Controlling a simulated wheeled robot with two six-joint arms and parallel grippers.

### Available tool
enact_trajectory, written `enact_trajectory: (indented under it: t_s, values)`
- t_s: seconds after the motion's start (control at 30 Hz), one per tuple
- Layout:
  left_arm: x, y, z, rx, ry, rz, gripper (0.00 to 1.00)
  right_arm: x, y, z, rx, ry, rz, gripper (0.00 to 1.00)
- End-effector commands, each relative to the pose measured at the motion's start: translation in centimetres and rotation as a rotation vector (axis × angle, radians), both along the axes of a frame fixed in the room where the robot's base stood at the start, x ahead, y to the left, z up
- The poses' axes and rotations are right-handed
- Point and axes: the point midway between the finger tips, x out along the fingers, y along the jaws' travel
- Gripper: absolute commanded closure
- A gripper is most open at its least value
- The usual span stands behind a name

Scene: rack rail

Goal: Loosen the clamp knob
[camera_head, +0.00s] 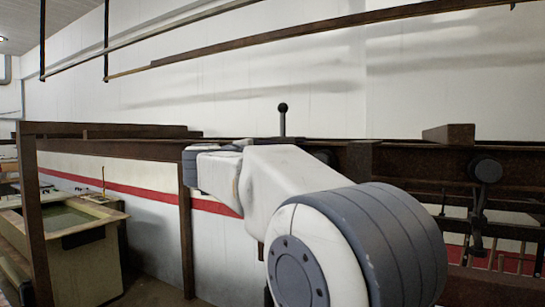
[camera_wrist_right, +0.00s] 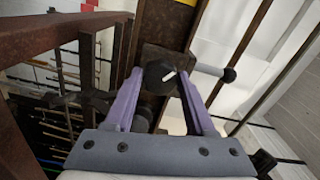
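In the right wrist view, a round black clamp knob (camera_wrist_right: 160,75) with a short white mark lies between the fingertips of my right gripper (camera_wrist_right: 160,82). Its two purple fingers stand on either side of the knob. I cannot tell whether they press on it or leave a small gap. The knob sits on a dark rusty clamp block (camera_wrist_right: 166,57). A grey rod with a black ball end (camera_wrist_right: 228,75) sticks out to the right of the block. The ball-ended rod also stands upright in the head view (camera_head: 283,108). My right arm hides the knob and gripper there. My left gripper is not in view.
A long rusty rail (camera_head: 405,153) runs behind my arm. Another black knob (camera_head: 488,171) is on the rack at the right. A rusty bar piece (camera_head: 448,134) lies on the rail. A tub-like bench (camera_head: 75,235) stands at the left, and bars hang overhead.

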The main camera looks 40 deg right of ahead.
Motion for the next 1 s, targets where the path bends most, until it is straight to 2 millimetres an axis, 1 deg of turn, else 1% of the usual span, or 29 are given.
enact_trajectory:
  t_s: [0.03,0.07,0.37,0.47,0.57,0.8,0.9,1.0]
  values:
    - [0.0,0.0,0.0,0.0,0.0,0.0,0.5,0.0,0.0,-0.1,0.001,0.001,0.001,0.23]
    - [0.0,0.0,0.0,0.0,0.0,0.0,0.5,0.0,0.0,-0.1,0.0,0.001,0.001,0.19]
    - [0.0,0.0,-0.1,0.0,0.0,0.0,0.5,0.0,0.1,0.0,-0.001,-0.001,0.0,0.19]
    - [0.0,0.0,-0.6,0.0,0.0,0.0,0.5,-0.2,0.8,-0.2,-0.001,-0.001,0.003,0.19]
    - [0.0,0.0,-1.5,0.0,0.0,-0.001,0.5,-0.8,2.2,-0.3,-0.001,-0.005,0.006,0.19]
    - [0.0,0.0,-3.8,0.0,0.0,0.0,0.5,-2.6,6.7,-0.4,-0.001,-0.003,0.006,0.19]
    - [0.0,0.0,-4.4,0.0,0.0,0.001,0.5,-3.2,8.1,-0.4,0.0,-0.002,0.005,0.19]
    - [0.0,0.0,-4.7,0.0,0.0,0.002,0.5,-3.7,9.1,-0.2,0.001,-0.002,0.004,0.19]
